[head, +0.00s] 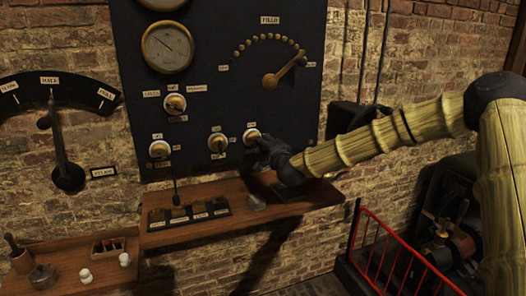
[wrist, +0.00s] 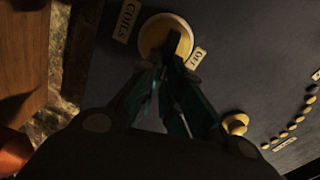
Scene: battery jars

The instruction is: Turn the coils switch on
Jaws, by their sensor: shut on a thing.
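The coils switch is a round pale brass-rimmed knob (head: 252,134) at the lower right of the dark panel. In the wrist view the coils switch (wrist: 150,32) shows as a yellowish disc with a dark lever across it, between a "COILS" label (wrist: 125,26) and an "OFF" label (wrist: 196,58). My gripper (head: 261,146) is at this switch, reaching in from the right. In the wrist view my gripper's fingers (wrist: 174,62) are closed together on the switch's dark lever. The fingertips hide part of the lever, so its exact setting is unclear.
Two similar switches (head: 217,142) (head: 160,149) sit to the left on the panel (head: 215,90). The field lever (head: 284,72) is above right. A red railing (head: 385,235) stands at lower right.

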